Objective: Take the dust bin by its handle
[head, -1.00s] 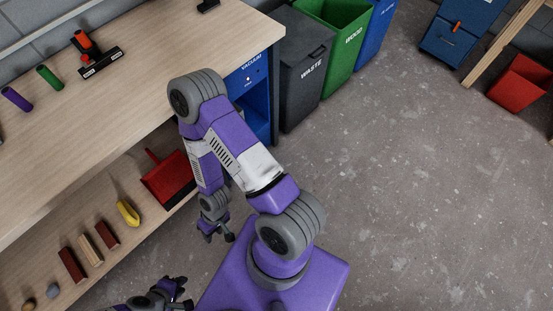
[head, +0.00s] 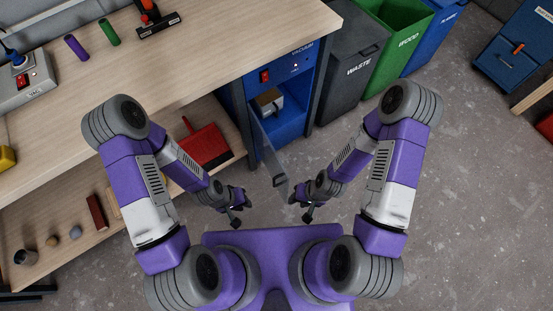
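A small grey box with a brownish top (head: 268,102), which looks like the dust bin, sits inside the blue vacuum cabinet (head: 290,122) under the bench. Its handle is too small to make out. A thin grey see-through door panel (head: 268,152) stands swung out from the cabinet, with a dark pull near its lower end. My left gripper (head: 239,208) is left of the panel's lower end, open and empty. My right gripper (head: 298,208) is just right of it, also open and empty. Both are apart from the box, nearer to my base.
A red dustpan (head: 204,146) lies on the lower shelf, left of the cabinet. The grey waste bin (head: 352,60) and green wood bin (head: 398,42) stand right of the cabinet. Bench tools lie on the worktop (head: 190,70).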

